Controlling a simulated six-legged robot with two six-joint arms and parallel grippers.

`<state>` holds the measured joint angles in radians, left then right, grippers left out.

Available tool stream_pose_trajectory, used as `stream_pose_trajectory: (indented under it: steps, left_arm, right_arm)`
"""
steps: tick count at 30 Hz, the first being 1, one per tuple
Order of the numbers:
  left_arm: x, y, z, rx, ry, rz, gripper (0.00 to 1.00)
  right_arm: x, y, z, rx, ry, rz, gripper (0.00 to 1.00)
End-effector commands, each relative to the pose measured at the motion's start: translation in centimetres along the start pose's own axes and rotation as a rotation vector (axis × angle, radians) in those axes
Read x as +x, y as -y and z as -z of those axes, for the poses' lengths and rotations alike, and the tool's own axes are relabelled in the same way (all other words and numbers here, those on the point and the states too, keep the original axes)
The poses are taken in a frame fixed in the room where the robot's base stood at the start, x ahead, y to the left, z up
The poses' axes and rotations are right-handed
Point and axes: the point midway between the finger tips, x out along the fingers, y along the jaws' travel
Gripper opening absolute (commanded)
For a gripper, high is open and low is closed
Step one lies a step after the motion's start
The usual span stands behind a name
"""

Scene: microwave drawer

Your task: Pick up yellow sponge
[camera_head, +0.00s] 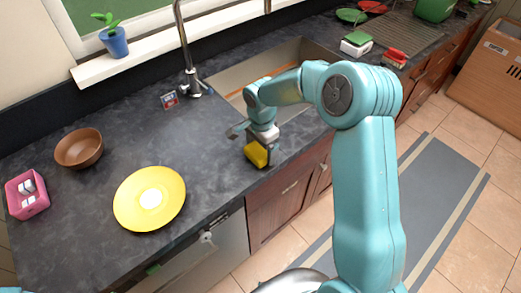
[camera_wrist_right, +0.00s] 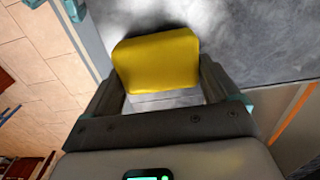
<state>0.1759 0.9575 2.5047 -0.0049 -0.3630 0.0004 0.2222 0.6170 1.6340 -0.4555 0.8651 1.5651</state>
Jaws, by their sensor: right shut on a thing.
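The yellow sponge (camera_head: 256,154) is at the front edge of the dark counter, just below my right gripper (camera_head: 258,148). In the right wrist view the sponge (camera_wrist_right: 156,62) sits between the two fingers of my right gripper (camera_wrist_right: 158,88), which are shut on it. Whether the sponge is clear of the counter is hard to tell. A small teal piece at the lower left corner of the head view looks like part of my left arm; the left gripper itself does not show.
A sink (camera_head: 228,82) with a tall faucet (camera_head: 188,70) lies behind my right gripper. A yellow plate (camera_head: 128,208), a brown bowl (camera_head: 79,148) and a pink holder (camera_head: 33,203) stand on the left. The counter (camera_head: 205,150) between plate and gripper is clear.

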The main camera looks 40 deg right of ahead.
Motion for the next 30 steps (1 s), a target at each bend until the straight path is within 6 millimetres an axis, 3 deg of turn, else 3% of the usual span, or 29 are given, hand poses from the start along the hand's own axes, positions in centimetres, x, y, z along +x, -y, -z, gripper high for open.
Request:
stream_pose_trajectory:
  steps: [5, 18, 24, 30]
  left_arm:
    - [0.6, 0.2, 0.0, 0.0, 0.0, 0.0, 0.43]
    - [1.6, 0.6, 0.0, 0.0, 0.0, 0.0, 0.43]
    - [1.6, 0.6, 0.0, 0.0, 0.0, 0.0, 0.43]
    - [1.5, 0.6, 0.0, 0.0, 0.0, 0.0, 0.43]
  right_arm:
    - [-2.5, 0.1, 0.0, 0.0, -0.002, 0.007, 0.56]
    - [-15.4, 0.1, 0.0, 0.001, 0.0, 0.008, 0.56]
    - [-18.6, 0.0, 0.0, -0.001, 0.0, 0.003, 0.56]
    - [-19.5, 0.0, 0.0, -0.001, 0.0, 0.001, 0.56]
